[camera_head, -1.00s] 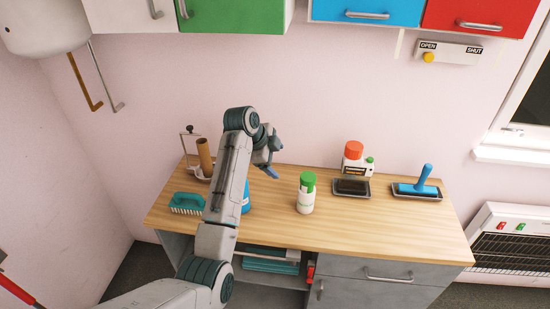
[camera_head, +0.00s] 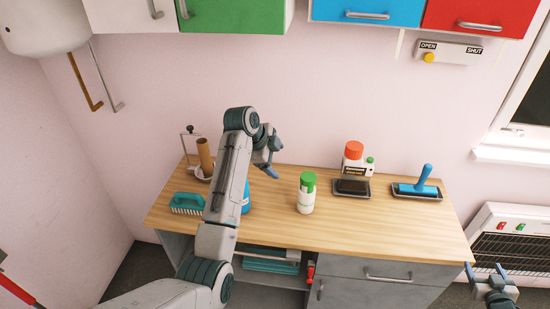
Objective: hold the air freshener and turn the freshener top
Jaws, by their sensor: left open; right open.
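The air freshener (camera_head: 306,203) appears to be the white bottle with a green top (camera_head: 307,180). It stands upright on the wooden counter, near the middle. My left gripper (camera_head: 272,172) is open above the counter, to the left of the bottle and apart from it. My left arm hides most of a blue object (camera_head: 246,197) on the counter. My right gripper (camera_head: 485,268) is open at the lower right, beyond the counter's right end and far from the bottle.
A heater (camera_head: 512,250) stands at right. The counter's front middle is clear.

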